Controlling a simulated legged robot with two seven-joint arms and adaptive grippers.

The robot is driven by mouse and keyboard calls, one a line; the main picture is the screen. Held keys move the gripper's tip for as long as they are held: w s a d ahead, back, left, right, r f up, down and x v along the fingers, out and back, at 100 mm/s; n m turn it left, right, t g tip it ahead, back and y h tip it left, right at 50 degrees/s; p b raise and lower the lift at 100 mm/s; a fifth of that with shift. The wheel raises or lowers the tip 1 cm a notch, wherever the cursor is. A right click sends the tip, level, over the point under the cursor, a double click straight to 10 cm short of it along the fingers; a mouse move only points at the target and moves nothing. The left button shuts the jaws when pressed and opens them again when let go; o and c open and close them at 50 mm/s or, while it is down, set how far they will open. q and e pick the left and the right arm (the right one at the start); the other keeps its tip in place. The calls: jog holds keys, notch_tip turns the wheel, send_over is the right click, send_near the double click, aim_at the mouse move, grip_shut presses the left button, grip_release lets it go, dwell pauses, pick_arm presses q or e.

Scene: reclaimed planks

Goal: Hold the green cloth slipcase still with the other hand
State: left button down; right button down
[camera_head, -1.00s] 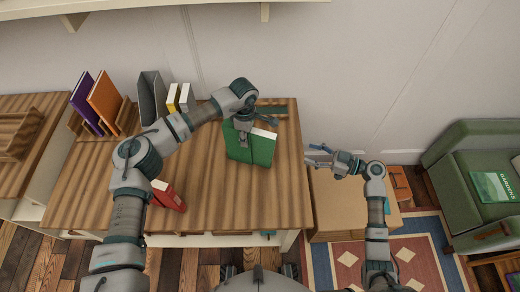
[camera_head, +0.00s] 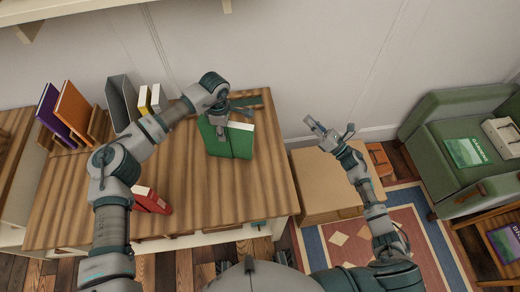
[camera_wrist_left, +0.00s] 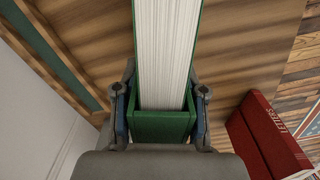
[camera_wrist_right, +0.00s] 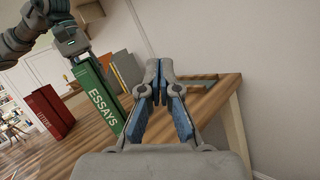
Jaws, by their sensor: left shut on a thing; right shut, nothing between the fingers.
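The green cloth slipcase (camera_head: 230,143) stands upright on the striped wooden desk, with a white page block (camera_head: 241,126) showing at its top. In the left wrist view, the slipcase (camera_wrist_left: 166,126) lies between both fingers of my left gripper (camera_wrist_left: 165,115), which is shut on its near end. In the right wrist view, the slipcase (camera_wrist_right: 100,98) shows a spine lettered ESSAYS. My right gripper (camera_head: 316,127) is shut and empty, off the desk's right side and apart from the slipcase. Its fingertips meet in the right wrist view (camera_wrist_right: 160,68).
Purple (camera_head: 55,113) and orange (camera_head: 76,108) books, a grey holder (camera_head: 123,102) and small books stand at the back left. A light wooden box (camera_head: 325,190) sits right of the desk, beside a green armchair (camera_head: 430,140).

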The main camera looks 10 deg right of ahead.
jog(key=s+a+f+n+g+y, duration=0.2)
jog(key=s+a+f+n+g, duration=0.4)
jog(key=s+f+n+g, duration=0.35)
jog(key=g, duration=0.1)
send_near(249, 149)
jog(key=shift+n, duration=0.45)
jog(key=w+a+f, duration=0.1)
jog(key=w+a, duration=0.1)
jog(key=a, duration=0.1)
jog(key=w+a+f, duration=0.1)
jog(key=a, duration=0.1)
jog(key=shift+w+a+f, duration=0.2)
jog(key=shift+a+f, duration=0.05)
jog(key=shift+f, duration=0.05)
jog(key=shift+x, duration=2.05)
jog(key=v, duration=1.4)
jog(key=shift+d+f, duration=0.1)
jog(key=shift+f, duration=0.05)
pick_arm(q)
jog(key=shift+c, duration=1.6)
grip_release()
